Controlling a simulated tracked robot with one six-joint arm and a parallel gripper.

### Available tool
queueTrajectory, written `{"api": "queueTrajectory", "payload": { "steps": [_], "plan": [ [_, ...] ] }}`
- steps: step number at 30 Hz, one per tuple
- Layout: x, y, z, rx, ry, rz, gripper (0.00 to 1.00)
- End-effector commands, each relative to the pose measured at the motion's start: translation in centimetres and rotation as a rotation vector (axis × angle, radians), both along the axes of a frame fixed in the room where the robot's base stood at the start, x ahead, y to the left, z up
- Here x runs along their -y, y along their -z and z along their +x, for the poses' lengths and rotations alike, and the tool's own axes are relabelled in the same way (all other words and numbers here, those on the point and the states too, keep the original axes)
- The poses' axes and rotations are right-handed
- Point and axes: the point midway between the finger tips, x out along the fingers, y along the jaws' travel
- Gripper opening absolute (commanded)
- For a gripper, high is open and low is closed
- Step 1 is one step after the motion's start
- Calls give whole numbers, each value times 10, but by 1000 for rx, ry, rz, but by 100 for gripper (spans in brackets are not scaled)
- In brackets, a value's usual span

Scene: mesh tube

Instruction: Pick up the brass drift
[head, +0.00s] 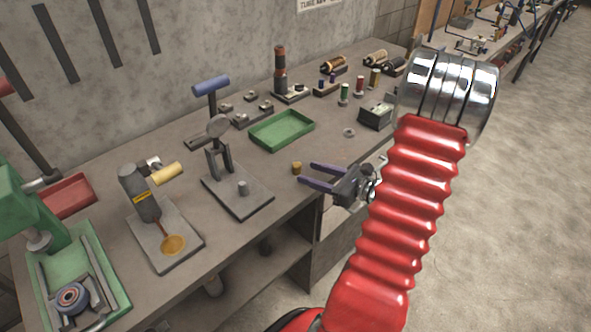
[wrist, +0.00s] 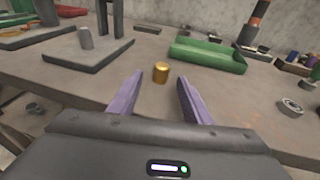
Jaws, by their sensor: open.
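The brass drift, a short gold-coloured cylinder (head: 297,168), stands upright near the front edge of the grey workbench (head: 340,133). In the wrist view the brass drift (wrist: 161,73) shows just beyond and between my two purple fingertips. My gripper (head: 306,176) is open and empty, reaching in from the right over the bench's front edge. It also shows in the wrist view (wrist: 160,80), with clear bench between the fingers. The drift appears to touch neither finger.
A green tray (head: 282,130) lies behind the drift. An arbor-like stand on a grey plate (head: 237,197) is to its left, with a small grey cylinder (head: 243,187) on it. A metal ring (head: 349,132) lies to the right. The bench around the drift is clear.

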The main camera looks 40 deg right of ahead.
Motion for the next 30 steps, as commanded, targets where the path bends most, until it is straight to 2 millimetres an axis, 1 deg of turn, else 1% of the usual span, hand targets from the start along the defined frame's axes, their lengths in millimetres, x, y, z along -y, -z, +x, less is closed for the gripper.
{"api": "queueTrajectory", "payload": {
  "steps": [1,4,14,17,20,27,30],
  "plan": [
    [-2,1,5,0,-3,1,45],
    [-3,2,10,1,0,0,45],
    [-3,2,11,0,0,0,45],
    [-3,3,15,0,-1,-1,45],
    [-4,4,23,0,-1,0,45],
    [-10,9,52,0,-1,-1,45],
    [-11,11,59,0,-1,0,45]
  ]
}}
